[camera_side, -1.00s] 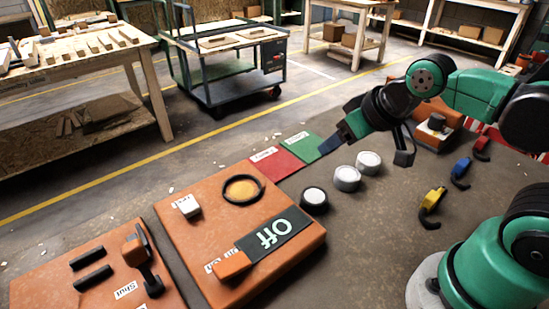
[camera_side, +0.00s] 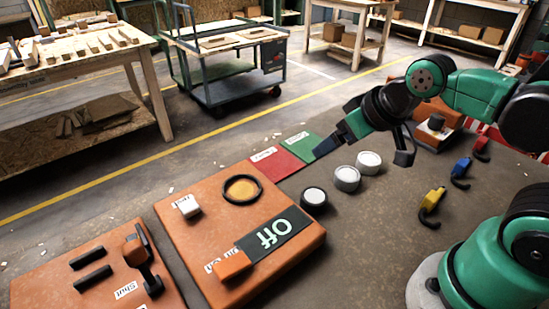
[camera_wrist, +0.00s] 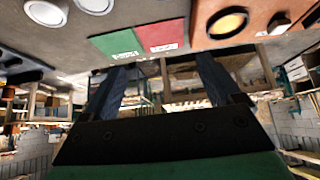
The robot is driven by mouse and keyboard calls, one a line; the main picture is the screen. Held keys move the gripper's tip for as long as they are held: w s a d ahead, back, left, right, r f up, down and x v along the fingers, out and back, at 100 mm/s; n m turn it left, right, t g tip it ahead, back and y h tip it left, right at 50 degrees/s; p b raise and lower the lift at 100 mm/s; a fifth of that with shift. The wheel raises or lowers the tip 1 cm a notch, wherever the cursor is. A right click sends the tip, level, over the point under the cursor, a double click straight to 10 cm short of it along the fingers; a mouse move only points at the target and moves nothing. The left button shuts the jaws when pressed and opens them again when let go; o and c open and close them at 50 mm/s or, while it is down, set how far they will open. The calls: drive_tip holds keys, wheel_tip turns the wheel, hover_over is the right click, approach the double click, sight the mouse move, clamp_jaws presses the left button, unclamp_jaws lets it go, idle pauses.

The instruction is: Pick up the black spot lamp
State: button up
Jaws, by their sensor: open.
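The black spot lamp (camera_side: 314,197) stands upright on the grey bench beside the large orange panel, its pale round face upward. A grey lamp (camera_side: 347,178) and a white lamp (camera_side: 369,162) stand in a row to its upper right. My gripper (camera_side: 322,150) is above the green pad, up and apart from the black lamp. Its fingers look closely overlapped from the side. In the wrist view my gripper (camera_wrist: 160,66) shows two separated fingers with nothing between them. Two pale-faced lamps show at that view's top left; I cannot pick out the black one there.
A red pad (camera_side: 276,165) and a green pad (camera_side: 299,147) lie behind the lamps. The orange panel (camera_side: 185,245) carries an amber round light and an "Off" display. Yellow (camera_side: 432,200), blue (camera_side: 460,168) and red (camera_side: 481,146) items lie at right. Bare bench lies in front of the lamps.

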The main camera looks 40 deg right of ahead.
drive_tip(key=n, duration=0.1)
drive_tip(key=n+g, duration=0.6)
drive_tip(key=n, duration=0.1)
hover_over(315, 195)
wheel_tip(315, 195, down, 7)
drive_tip(key=shift+f+g, duration=0.5)
drive_tip(key=shift+f, duration=2.8)
drive_tip(key=c, duration=1.1)
